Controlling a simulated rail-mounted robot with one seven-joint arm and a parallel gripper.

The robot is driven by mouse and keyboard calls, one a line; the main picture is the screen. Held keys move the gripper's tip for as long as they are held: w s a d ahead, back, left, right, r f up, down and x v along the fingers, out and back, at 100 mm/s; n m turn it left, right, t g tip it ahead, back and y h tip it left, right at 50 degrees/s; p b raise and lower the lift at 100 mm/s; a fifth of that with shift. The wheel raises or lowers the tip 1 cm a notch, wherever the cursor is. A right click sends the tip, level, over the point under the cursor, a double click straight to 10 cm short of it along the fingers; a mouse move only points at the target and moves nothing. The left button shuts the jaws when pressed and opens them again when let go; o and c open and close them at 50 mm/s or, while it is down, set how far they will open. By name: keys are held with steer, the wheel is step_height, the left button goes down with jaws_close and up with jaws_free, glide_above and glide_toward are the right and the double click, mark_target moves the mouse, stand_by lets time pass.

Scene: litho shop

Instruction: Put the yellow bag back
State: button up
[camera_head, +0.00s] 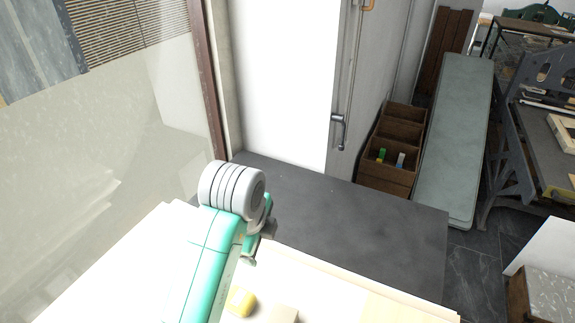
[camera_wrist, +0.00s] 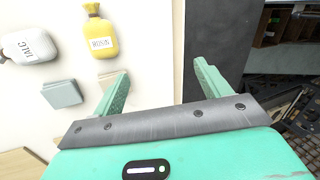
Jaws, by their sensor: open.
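The yellow bag (camera_wrist: 101,36) lies on the pale work surface in the upper left of the wrist view, with a white label and a narrow neck. In the head view the yellow bag (camera_head: 240,302) shows near the bottom edge, partly hidden by my arm. My gripper (camera_wrist: 162,66) is open and empty, with its two green fingers spread. The bag is outside the fingers, to their upper left in the wrist view, and apart from them. In the head view the fingers are mostly hidden behind my arm.
A white bag labelled TALC (camera_wrist: 30,45) lies left of the yellow one. A grey-green block (camera_wrist: 62,93) and a beige block (camera_wrist: 112,78) lie nearby. A dark slab (camera_head: 340,205) lies behind the pale surface. A wooden compartment box (camera_head: 388,180) stands beyond, holding small items.

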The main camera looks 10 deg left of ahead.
steer(key=w+d+r+n+t+h, duration=0.2)
steer(key=d+r+n+t, duration=0.55)
steer(key=d+r, duration=0.7)
steer(key=s+a+r+n+t+y, duration=0.3)
steer(key=s+r+n+t, duration=0.9)
steer(key=s+r, duration=0.8)
steer(key=shift+s+a+r+n+t, duration=0.2)
steer(key=shift+a+r+n+t, duration=0.15)
steer(key=shift+a+r+t, duration=0.45)
steer(key=shift+d, duration=0.1)
